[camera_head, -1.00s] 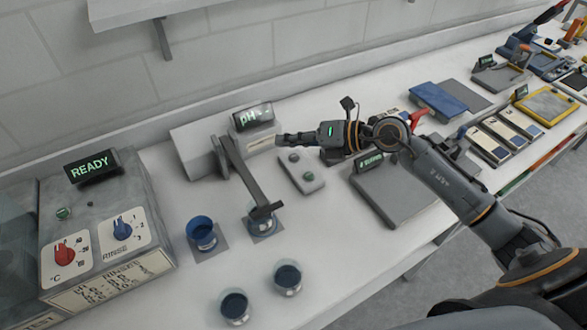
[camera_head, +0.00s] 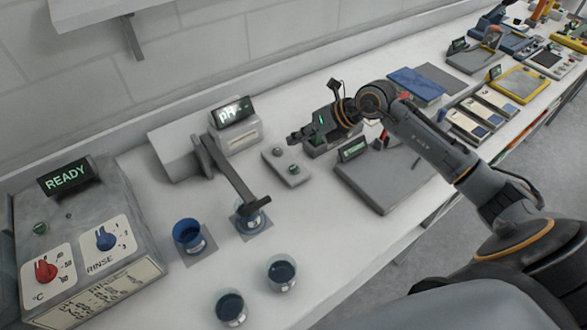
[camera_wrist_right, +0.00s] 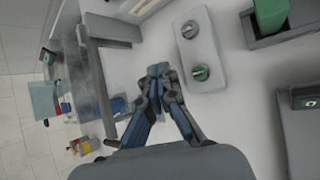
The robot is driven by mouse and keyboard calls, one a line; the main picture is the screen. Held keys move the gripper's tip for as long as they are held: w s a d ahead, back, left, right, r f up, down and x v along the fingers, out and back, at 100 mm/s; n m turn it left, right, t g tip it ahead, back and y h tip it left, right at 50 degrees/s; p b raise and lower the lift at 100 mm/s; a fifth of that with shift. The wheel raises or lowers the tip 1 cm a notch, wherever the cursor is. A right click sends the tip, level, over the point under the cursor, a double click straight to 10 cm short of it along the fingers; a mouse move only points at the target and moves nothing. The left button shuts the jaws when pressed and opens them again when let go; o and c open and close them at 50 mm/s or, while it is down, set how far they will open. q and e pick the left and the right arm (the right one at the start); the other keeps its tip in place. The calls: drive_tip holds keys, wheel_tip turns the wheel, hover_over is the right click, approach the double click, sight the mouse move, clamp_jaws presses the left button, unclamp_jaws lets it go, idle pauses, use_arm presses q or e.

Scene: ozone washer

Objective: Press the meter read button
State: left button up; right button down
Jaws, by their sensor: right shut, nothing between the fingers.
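The pH meter has a black display reading "pH" (camera_head: 235,112) on a pale box, left of my right gripper in the head view. A small grey pad (camera_head: 286,166) in front of it carries two round buttons, one grey (camera_wrist_right: 189,29) and one with a green mark (camera_wrist_right: 201,73). I cannot read any labels on them. My right gripper (camera_head: 293,137) is shut and empty, held above the bench near the pad's far end. In the right wrist view its fingertips (camera_wrist_right: 160,72) show to the left of the green-marked button, apart from it. My left gripper is not in view.
A probe arm (camera_head: 228,168) reaches over a beaker (camera_head: 255,218) left of the pad. A blue beaker (camera_head: 188,237) and two more cups stand nearby. A grey plate device (camera_head: 385,180) lies to the right. The washer reading "READY" (camera_head: 66,177) stands at left.

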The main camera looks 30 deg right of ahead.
sight(297, 168)
wheel_tip(297, 168, down, 7)
drive_tip(key=b, duration=0.4)
drive_tip(key=shift+f+b, duration=0.1)
drive_tip(key=shift+b, duration=0.2)
idle(1.0)
drive_tip(key=shift+f, duration=0.35)
drive_tip(key=shift+f+b, duration=0.55)
drive_tip(key=shift+b, duration=0.1)
idle(0.4)
drive_tip(key=shift+r, duration=0.1)
drive_tip(key=shift+r+p, duration=0.65)
drive_tip(key=shift+r, duration=0.2)
drive_tip(key=shift+r+p, duration=1.8)
drive_tip(key=shift+r, duration=0.75)
